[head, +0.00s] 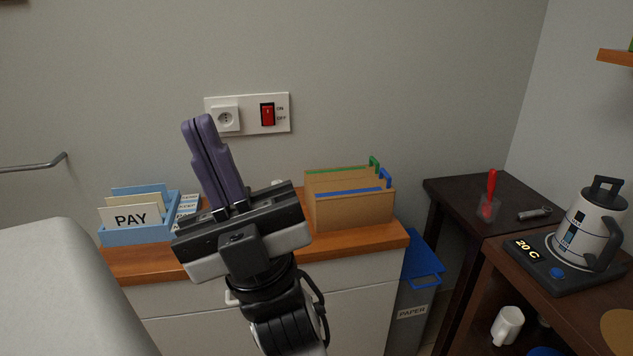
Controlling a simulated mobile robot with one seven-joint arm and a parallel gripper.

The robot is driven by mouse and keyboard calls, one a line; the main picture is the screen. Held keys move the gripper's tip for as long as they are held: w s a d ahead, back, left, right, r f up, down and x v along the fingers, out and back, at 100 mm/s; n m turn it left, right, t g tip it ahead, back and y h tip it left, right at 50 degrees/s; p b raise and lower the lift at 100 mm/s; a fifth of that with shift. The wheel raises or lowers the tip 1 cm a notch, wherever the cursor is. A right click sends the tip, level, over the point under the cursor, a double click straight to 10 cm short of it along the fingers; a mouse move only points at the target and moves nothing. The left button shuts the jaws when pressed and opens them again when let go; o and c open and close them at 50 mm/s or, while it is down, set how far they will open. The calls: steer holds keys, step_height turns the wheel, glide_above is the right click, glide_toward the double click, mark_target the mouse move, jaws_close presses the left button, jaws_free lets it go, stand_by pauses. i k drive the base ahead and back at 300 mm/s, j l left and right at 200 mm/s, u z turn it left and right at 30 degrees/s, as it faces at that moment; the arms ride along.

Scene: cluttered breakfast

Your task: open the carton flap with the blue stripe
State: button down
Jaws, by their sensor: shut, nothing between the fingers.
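A brown cardboard carton (350,212) stands on the wooden counter top, right of centre in the head view. A blue stripe (350,191) runs along its near top edge, with a blue tab (385,178) standing up at the right end. A green stripe (340,168) with a green tab (374,162) runs along the far top edge. The flaps appear to lie flat over the top. My gripper (197,122) is shut and empty, its purple fingers pointing up, to the left of the carton and apart from it.
A blue holder (140,236) with a PAY card stands on the counter (335,243) at left. A wall plate (282,123) with socket and red switch is behind. A blue-lidded paper bin (412,300) stands right of the counter. A kettle (590,230) sits on the right-hand table.

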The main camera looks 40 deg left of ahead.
mark_target(346, 189)
steer(key=u, duration=1.05)
